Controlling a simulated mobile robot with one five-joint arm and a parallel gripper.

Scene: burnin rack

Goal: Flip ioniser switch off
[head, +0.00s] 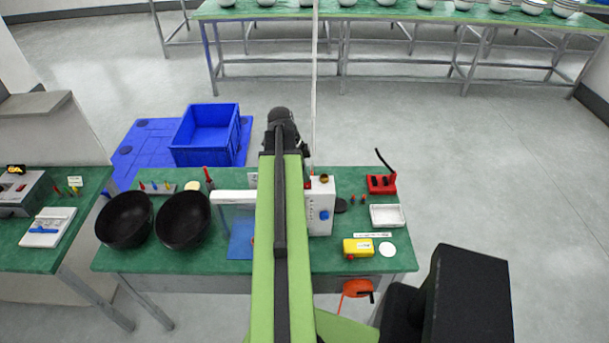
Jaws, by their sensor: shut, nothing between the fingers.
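A white upright box (319,222) stands on the green bench, just right of my arm. It has a blue knob (324,215) on its front, a brass-coloured round part (324,178) on top and a small red part (308,185) at its top left. It may be the ioniser; I cannot tell which part is its switch or how that is set. A white bar (233,197) lies left of my arm, above a blue mat (241,240). My gripper (305,154) is shut and empty beyond the box's top, partly hidden by my arm.
Two black bowls (125,220) (183,221) stand at the bench's left. A red lever device (381,183), a white tray (387,215) and a yellow box (358,248) are at its right. A blue crate (205,135) sits behind. A thin pole (314,80) rises near my gripper.

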